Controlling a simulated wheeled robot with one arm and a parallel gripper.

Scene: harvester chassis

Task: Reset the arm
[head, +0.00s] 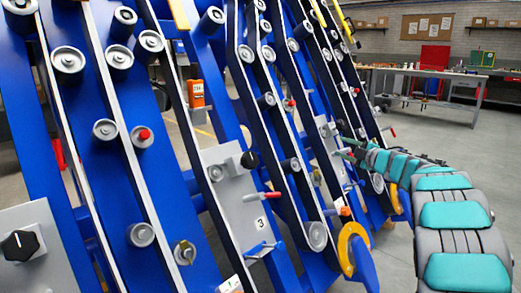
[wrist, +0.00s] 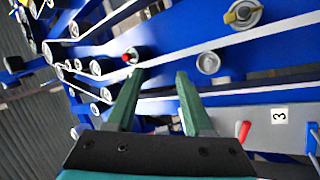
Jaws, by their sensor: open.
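My arm (head: 455,215) reaches in from the lower right of the head view, with grey and teal segments curving toward the blue chassis (head: 165,150). My gripper (head: 345,147) is at its far end, close to the chassis rails. In the wrist view my gripper (wrist: 156,76) shows two green fingers spread apart with nothing between them. Behind the fingers are blue beams (wrist: 190,50), white-edged belts and grey rollers (wrist: 208,63). I cannot tell how far the fingertips are from the chassis.
A grey panel marked 3 (head: 235,190) carries a black knob and a red-handled lever (head: 262,195). A workbench (head: 425,90) stands at the back right. Grey floor (head: 400,150) is clear between it and the chassis.

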